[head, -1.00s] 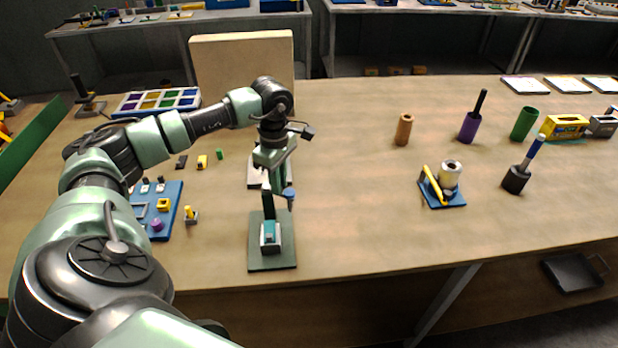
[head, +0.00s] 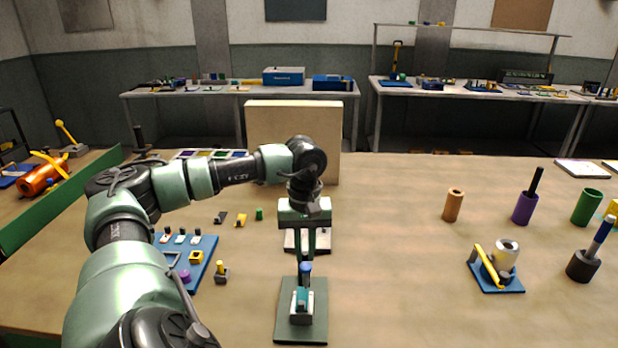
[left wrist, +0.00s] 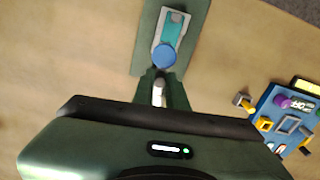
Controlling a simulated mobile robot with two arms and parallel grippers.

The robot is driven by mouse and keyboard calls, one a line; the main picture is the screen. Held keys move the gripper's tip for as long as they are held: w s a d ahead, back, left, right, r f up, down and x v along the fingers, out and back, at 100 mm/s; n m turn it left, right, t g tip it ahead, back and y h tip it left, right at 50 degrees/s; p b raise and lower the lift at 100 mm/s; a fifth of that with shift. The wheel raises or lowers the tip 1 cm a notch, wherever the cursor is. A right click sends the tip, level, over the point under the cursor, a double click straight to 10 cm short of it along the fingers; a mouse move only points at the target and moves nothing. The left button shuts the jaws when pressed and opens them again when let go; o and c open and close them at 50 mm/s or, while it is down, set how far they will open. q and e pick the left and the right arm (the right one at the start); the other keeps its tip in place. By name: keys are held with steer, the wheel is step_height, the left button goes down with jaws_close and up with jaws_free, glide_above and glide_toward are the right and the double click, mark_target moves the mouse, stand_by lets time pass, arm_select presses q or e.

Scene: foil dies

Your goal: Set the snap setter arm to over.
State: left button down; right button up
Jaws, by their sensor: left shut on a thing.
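The snap setter stands on a dark green base plate (head: 287,337) near the table's front edge. It carries a teal block (head: 301,297) in a pale holder. A round blue tip (head: 305,267) shows just above and behind the block; it also shows in the left wrist view (left wrist: 164,55). My left gripper (left wrist: 159,90) is shut on a pale metal part beside the blue tip, seemingly the setter's arm. In the head view the left gripper (head: 305,254) points down, behind the blue tip. The gripper hides most of the arm, so its exact tilt cannot be told. My right gripper is not in view.
A blue board (head: 208,252) with small parts and a small yellow-topped post (head: 221,273) lie left of the setter. A pale panel (head: 325,130) stands behind. A blue-based fixture with a yellow lever (head: 488,266) stands right. The table between is clear.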

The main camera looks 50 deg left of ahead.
mark_target(303, 252)
arm_select(q)
steer(key=shift+s+a+m, duration=0.1)
steer(key=shift+a+m, duration=0.1)
steer(key=shift+m, duration=0.3)
steer(key=shift+r, duration=0.1)
steer(key=c, duration=1.4)
jaws_free()
step_height(303, 252, up, 8)
steer(key=shift+f+b, duration=0.15)
steer(key=shift+b, duration=0.2)
steer(key=shift+s, duration=0.1)
